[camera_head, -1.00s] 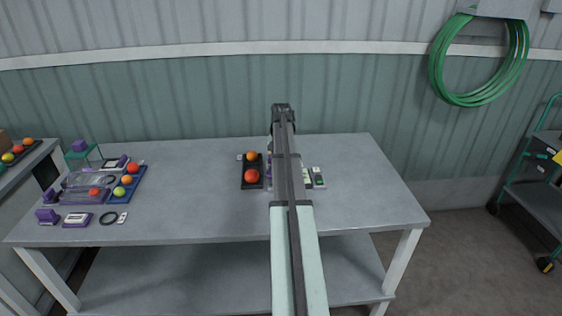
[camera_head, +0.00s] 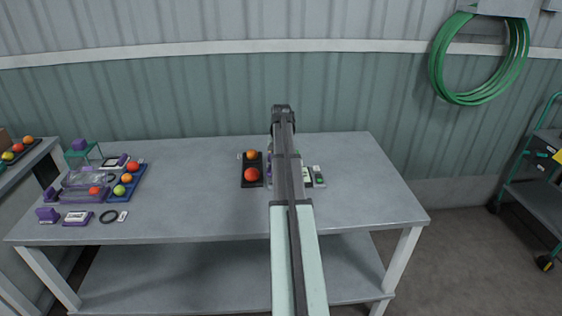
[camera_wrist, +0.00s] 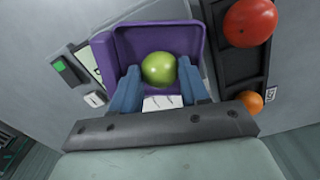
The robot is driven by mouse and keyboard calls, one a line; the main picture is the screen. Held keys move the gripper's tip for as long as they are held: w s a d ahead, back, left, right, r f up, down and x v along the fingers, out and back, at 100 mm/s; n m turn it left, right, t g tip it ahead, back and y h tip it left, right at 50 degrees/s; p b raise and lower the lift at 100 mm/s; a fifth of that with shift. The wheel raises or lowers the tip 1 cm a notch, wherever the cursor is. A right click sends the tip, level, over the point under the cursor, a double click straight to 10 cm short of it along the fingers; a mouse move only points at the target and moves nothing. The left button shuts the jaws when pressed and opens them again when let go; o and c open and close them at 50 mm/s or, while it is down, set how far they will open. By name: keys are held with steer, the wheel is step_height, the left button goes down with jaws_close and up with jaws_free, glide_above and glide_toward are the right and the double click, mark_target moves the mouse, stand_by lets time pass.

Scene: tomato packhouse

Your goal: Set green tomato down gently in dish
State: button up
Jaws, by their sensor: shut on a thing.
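The green tomato (camera_wrist: 158,69) is held between the two blue fingers of my gripper (camera_wrist: 158,73) in the wrist view. My gripper is shut on it. The purple dish (camera_wrist: 122,46) lies right behind the tomato in that view, square with raised sides. The tomato appears within its outline; I cannot tell whether it touches the dish floor. A white label with print shows between the fingers, just below the tomato. In the head view my arm hides the tomato, the fingers and most of the dish.
A black tray (camera_head: 251,183) with a red tomato (camera_head: 251,175) and an orange one (camera_head: 252,155) stands beside the dish. A small device with a green screen (camera_head: 318,178) lies on its other side. Purple fixtures and a blue tray (camera_head: 137,185) fill the table's left end. The table's middle left is clear.

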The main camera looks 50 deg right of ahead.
steer(key=shift+f, duration=0.2)
steer(key=o, duration=0.8)
steer(key=shift+c, duration=1.3)
steer(key=shift+r, duration=3.55)
